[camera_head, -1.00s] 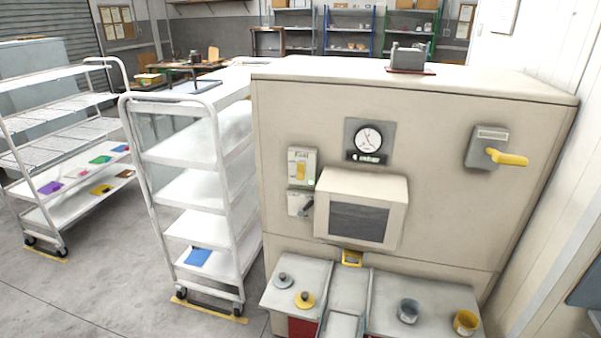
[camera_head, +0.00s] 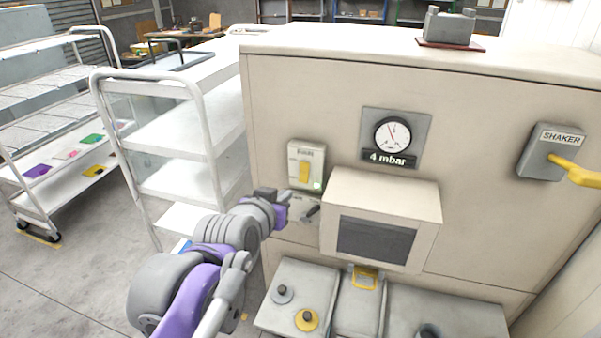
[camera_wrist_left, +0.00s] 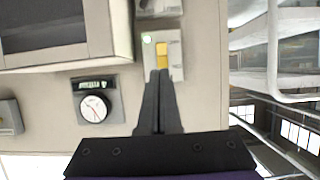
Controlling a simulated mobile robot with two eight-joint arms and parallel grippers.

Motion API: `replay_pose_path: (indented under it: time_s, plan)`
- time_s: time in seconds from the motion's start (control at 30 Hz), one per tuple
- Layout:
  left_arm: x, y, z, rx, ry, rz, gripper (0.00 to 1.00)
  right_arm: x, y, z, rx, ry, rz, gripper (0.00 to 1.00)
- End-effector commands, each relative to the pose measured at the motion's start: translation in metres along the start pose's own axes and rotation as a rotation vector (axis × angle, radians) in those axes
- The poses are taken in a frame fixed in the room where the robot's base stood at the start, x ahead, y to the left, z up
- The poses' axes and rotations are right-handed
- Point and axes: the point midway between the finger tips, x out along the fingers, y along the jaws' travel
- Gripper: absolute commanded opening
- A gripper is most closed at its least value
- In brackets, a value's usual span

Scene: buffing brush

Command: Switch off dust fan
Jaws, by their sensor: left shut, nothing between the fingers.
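The switch box (camera_head: 293,165) with a yellow rocker (camera_head: 304,172) is on the front of the beige cabinet. Its label is too small to read. A small green light (camera_head: 317,186) glows at its lower right corner. The yellow rocker also shows in the left wrist view (camera_wrist_left: 161,52), straight beyond my fingertips. My left gripper (camera_head: 284,196) is shut and empty, just below and left of the switch box in the head view. In the left wrist view its dark fingers (camera_wrist_left: 160,78) overlap the rocker's near end; I cannot tell whether they touch it. My right gripper is not in view.
A grey box with a dark lever (camera_head: 312,210) sits just below the switch. A hooded window (camera_head: 377,240) juts out to the right. A pressure gauge (camera_head: 392,134) reads "4 mbar" on its label. A yellow-handled SHAKER lever (camera_head: 545,153) is far right. A white cart (camera_head: 185,130) stands left.

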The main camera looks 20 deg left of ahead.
Motion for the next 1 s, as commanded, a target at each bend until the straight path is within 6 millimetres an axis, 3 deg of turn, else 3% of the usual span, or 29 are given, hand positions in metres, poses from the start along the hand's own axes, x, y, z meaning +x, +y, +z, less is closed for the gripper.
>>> replay_pose_path:
  time_s: [0.47,0.67,1.0]
  plan:
    - [0.006,0.000,-0.003,0.000,0.006,-0.001,0.00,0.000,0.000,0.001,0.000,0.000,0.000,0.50]
    - [0.034,0.000,-0.003,0.000,0.005,-0.001,0.00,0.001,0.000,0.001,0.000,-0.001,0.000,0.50]
    - [0.101,0.000,-0.003,0.000,0.005,0.000,0.00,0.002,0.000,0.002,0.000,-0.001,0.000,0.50]
